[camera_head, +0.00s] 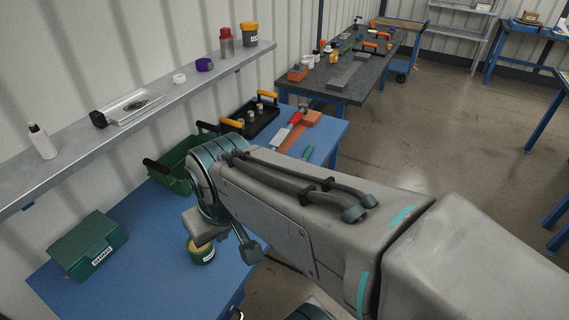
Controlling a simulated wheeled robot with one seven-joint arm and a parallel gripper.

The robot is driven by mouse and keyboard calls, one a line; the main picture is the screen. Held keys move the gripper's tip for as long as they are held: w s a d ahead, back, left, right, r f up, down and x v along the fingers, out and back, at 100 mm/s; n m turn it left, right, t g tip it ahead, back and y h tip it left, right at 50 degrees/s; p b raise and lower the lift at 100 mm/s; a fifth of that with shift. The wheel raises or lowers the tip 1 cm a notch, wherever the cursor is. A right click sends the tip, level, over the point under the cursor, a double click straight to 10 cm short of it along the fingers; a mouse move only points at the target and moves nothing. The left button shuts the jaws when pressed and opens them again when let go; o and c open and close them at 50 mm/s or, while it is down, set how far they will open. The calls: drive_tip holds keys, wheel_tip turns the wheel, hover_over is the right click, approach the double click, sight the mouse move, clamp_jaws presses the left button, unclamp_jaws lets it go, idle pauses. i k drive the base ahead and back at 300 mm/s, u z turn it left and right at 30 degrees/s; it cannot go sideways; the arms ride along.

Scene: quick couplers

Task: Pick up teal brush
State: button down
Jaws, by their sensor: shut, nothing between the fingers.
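A small teal-green handle-like piece (308,153), which looks like the teal brush, lies on the blue table near its right edge. My arm covers the area just below it, so the rest of it may be hidden. My gripper (203,226) is over the left part of the table, far to the left of that piece and apart from it. It points down and is seen from behind and above. It is shut and holds nothing. Its fingertips are mostly hidden by the wrist.
A green and yellow tin (201,254) stands close to my gripper. A green case (89,246), a green open tote (172,172), a black tray (262,122) and a red-handled tool (293,119) are on the table. A shelf (65,152) runs along the wall.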

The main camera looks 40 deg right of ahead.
sight(308, 152)
drive_tip(key=z, duration=1.5)
drive_tip(key=i, duration=0.2)
drive_tip(key=z, duration=1.05)
drive_tip(key=i, duration=1.75)
drive_tip(key=u, duration=1.15)
drive_tip(key=i, duration=0.5)
drive_tip(key=u, duration=0.5)
